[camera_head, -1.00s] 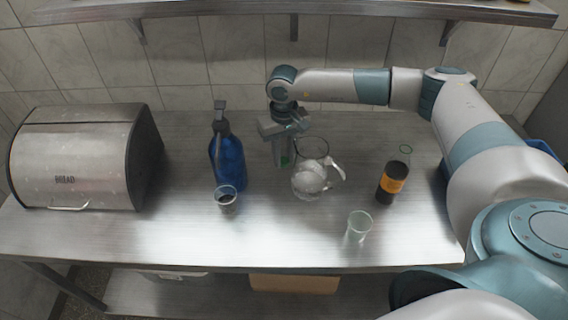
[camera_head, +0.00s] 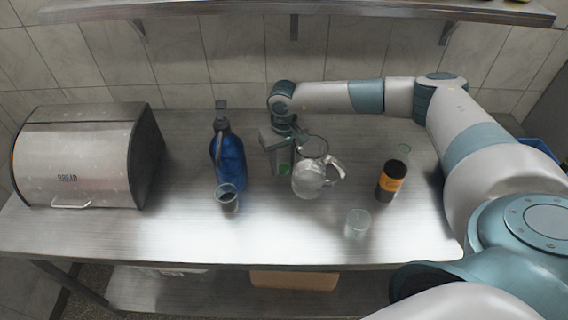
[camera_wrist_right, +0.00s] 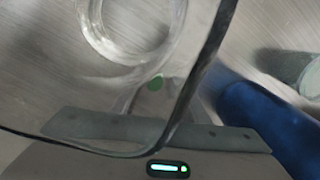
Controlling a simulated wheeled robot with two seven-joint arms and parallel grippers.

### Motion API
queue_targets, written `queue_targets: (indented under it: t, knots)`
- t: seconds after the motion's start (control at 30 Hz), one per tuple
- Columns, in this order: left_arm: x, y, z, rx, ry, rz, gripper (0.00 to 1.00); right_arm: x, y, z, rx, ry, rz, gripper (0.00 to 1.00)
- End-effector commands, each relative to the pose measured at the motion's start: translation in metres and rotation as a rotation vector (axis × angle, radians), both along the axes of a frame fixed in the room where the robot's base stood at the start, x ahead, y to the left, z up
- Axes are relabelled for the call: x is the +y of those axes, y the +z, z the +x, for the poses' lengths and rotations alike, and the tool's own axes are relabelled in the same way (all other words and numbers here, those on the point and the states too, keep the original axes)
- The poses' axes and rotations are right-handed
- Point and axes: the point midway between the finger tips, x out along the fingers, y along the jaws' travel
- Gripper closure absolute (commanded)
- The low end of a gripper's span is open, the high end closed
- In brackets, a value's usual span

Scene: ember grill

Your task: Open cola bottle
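A dark bottle (camera_head: 391,183) with an orange label, seemingly the cola, stands upright at the table's right. A clear shape shows at its top; I cannot tell whether it is its neck or a glass behind, and no cap is discernible. My right gripper (camera_head: 279,160) points down between the blue bottle (camera_head: 228,160) and the clear glass jug (camera_head: 308,180), well left of the dark bottle. The jug (camera_wrist_right: 130,60) fills much of the right wrist view, very near the gripper; whether they touch, and whether the fingers are open, is unclear. My left gripper is out of view.
A small glass with dark contents (camera_head: 227,198) stands before the blue bottle. A clear glass (camera_head: 357,223) stands nearer the front edge. A bread box (camera_head: 75,160) fills the left end. A shelf (camera_head: 290,8) hangs above.

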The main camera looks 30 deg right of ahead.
Motion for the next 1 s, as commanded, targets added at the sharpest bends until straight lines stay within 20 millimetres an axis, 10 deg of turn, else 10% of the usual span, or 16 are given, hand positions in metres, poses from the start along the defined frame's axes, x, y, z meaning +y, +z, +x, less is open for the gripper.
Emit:
queue_targets:
  t: [0.53,1.0]
  knots:
    - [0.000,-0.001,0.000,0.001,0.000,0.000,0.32,0.000,0.007,0.001,-0.001,0.000,0.001,0.57]
    - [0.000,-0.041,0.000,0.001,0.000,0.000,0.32,0.000,0.082,0.001,-0.004,0.000,-0.001,0.57]
